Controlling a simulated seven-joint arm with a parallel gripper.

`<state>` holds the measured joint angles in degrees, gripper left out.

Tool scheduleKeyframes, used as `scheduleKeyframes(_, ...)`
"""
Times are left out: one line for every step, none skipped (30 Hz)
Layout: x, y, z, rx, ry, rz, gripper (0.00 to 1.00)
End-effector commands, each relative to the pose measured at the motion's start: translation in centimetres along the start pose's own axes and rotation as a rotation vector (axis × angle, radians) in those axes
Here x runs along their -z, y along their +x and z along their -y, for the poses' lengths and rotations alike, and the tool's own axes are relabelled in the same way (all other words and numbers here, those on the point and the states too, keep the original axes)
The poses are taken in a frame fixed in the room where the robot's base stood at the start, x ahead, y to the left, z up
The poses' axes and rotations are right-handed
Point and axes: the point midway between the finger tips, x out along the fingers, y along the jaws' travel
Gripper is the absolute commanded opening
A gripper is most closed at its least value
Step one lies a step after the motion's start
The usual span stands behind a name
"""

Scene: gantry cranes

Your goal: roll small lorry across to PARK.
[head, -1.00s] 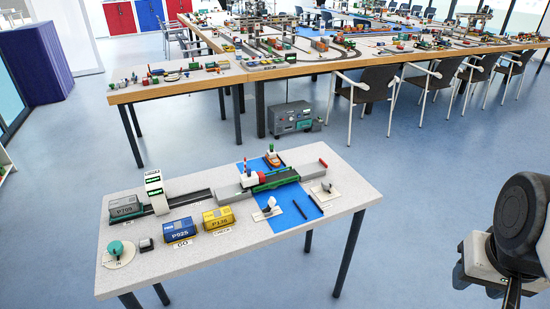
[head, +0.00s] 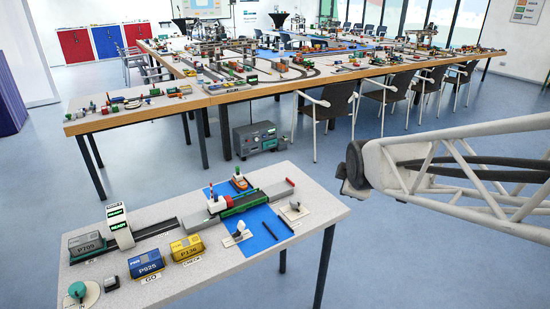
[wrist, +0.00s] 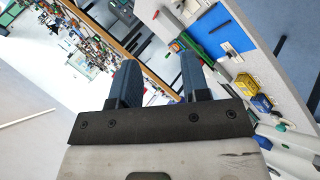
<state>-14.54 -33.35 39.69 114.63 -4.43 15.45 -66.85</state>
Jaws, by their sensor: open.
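My gripper (wrist: 158,82) shows in the wrist view with its two dark blue fingers apart and nothing between them. Part of my arm comes in from the right in the head view; the fingers do not show clearly there. I cannot pick out a small lorry or a PARK label for certain. On the near table (head: 235,262) stand a grey block marked like P709 (head: 87,246), a blue block marked P925 (head: 146,264) and a yellow block (head: 187,248). The blue block has a GO label in front of it. The gripper is apart from all of these.
A dark track with a green bridge (head: 244,203) crosses a blue strip (head: 258,233) on the near table. A white gate with green displays (head: 119,226) stands over the track. Long tables (head: 160,109) with many models and chairs (head: 327,107) stand behind.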

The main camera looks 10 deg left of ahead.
Motion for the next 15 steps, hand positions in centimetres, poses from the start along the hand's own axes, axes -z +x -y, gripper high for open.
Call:
scheduleKeyframes(1.4,1.6,-0.3,-0.023,-0.084,-0.023,0.43)
scheduleKeyframes(2.1,2.4,-0.6,-0.039,-0.136,-0.036,0.43)
scheduleKeyframes(3.2,3.5,-0.8,-0.063,-0.206,-0.052,0.43)
scheduleKeyframes(4.0,4.4,-1.1,-0.081,-0.259,-0.063,0.43)
scheduleKeyframes(4.8,5.2,-1.2,-0.099,-0.311,-0.074,0.43)
scheduleKeyframes(5.8,6.3,-1.3,-0.124,-0.38,-0.088,0.43)
scheduleKeyframes(6.7,7.1,-1.4,-0.145,-0.431,-0.098,0.43)
scheduleKeyframes(7.5,7.8,-1.5,-0.167,-0.482,-0.107,0.43)
scheduleKeyframes(8.6,8.9,-1.5,-0.195,-0.55,-0.118,0.43)
scheduleKeyframes(9.5,9.7,-1.4,-0.216,-0.601,-0.126,0.43)
scheduleKeyframes(10.3,10.4,-1.4,-0.238,-0.65,-0.133,0.43)
scheduleKeyframes(11.4,11.4,-1.2,-0.269,-0.717,-0.142,0.43)
scheduleKeyframes(12.3,12.2,-1.1,-0.292,-0.767,-0.147,0.43)
scheduleKeyframes(13.1,12.9,-1.0,-0.317,-0.817,-0.152,0.43)
scheduleKeyframes(14.2,13.8,-0.7,-0.35,-0.883,-0.158,0.43)
